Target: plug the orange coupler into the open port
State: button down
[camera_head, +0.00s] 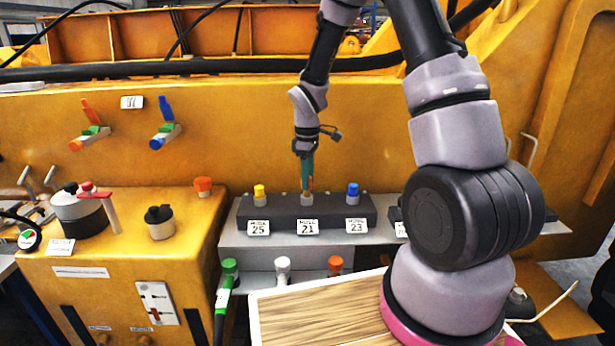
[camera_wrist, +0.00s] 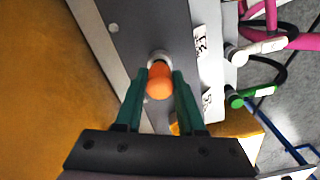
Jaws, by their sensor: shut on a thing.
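My gripper (camera_head: 307,180) points down over the middle of a dark block (camera_head: 282,212) and is shut on the orange coupler. The coupler (camera_wrist: 160,82) shows as a rounded orange end between the green fingers in the wrist view. Just past it is a pale metal collar (camera_wrist: 158,57), the middle port, above the label 21 (camera_head: 307,226). In the head view the fingers mostly hide the coupler, and the grey collar (camera_head: 306,199) shows right below them. The coupler appears lined up with the collar; I cannot tell how deep it sits in it.
A yellow coupler (camera_head: 259,191) and a blue coupler (camera_head: 353,190) stand on either side. Below are green (camera_head: 230,266), white (camera_head: 283,264) and orange (camera_head: 335,265) fittings; a green hose hangs from the green one. A yellow wall (camera_head: 235,130) rises close behind the block.

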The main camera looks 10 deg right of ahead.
jog(key=shift+f, duration=1.05)
jog(key=shift+c, duration=2.2)
grip_release()
notch_tip(320, 180, up, 11)
jog(key=shift+f, duration=0.15)
jog(key=s+d+r+m+t+y, duration=0.1)
jog(key=s+d+r+m+t, duration=0.1)
jog(key=s+r+m, duration=0.5)
jog(key=s+d+r+m+t+y, duration=0.1)
jog(key=s+d+r+m+t, duration=0.2)
jog(key=s+r, duration=1.3)
jog(key=m+t, duration=0.2)
jog(key=m, duration=0.3)
jog(key=shift+d+m, duration=0.3)
